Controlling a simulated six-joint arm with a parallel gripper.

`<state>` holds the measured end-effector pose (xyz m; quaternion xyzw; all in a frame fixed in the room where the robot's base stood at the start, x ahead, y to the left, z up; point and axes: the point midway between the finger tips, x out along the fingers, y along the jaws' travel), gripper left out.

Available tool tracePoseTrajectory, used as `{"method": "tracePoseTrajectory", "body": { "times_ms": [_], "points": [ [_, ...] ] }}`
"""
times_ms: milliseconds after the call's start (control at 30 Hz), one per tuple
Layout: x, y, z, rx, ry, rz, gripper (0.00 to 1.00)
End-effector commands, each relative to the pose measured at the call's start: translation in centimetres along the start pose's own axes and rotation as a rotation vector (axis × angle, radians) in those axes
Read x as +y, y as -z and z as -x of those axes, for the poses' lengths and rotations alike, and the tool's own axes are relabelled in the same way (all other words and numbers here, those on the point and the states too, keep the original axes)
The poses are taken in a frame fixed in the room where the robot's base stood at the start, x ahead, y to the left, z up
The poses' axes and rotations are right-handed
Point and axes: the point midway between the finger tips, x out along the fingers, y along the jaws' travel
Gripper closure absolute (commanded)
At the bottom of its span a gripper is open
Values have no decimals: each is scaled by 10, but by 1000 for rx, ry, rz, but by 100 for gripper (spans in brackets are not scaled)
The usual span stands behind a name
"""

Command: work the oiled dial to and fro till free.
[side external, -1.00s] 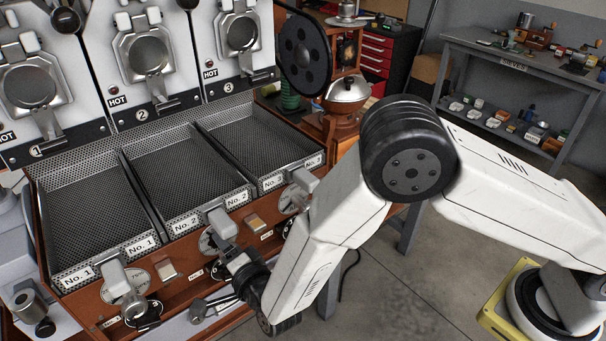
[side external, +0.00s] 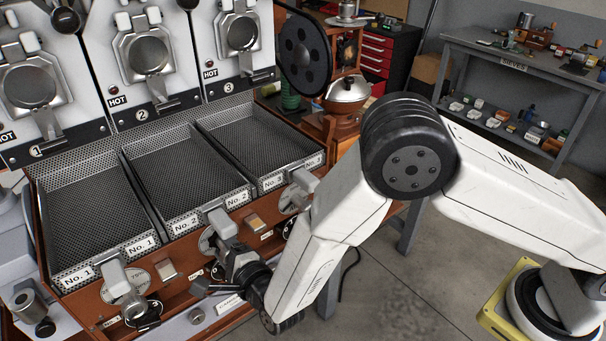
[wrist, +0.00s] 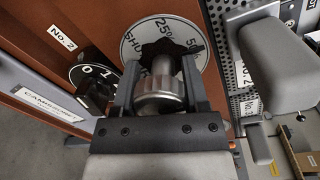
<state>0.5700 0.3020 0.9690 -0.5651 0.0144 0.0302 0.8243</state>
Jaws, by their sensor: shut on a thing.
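The dial's round metal knob (wrist: 160,92) stands out from a white scale plate (wrist: 140,38) marked 25%, 50 and SHUT. In the wrist view my gripper (wrist: 158,88) has one finger on each side of the knob and is shut on it. In the side view my gripper (side external: 226,254) is at the middle dial, below the No. 2 tray. Part of the plate (side external: 206,241) shows there, and the wrist hides much of the knob.
A black switch knob marked 0 and 1 (wrist: 92,88) sits close left of my gripper in the wrist view. A grey handle (wrist: 272,62) stands close on the right. The No. 1 dial (side external: 130,303) and No. 3 dial (side external: 292,200) flank the middle one.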

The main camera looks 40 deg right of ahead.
Motion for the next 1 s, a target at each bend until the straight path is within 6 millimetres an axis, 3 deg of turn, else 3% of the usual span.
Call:
{"method": "tracePoseTrajectory", "body": {
  "times_ms": [233,267,367,767,1000],
  "points": [
    [-1,-1,0,-2,4,-1,100],
    [-1,-1,0,-2,4,-1,39],
    [-1,-1,0,-1,4,0,8],
    [0,0,2,0,1,2,8],
    [0,-1,21,-1,-1,3,8]
  ]
}}
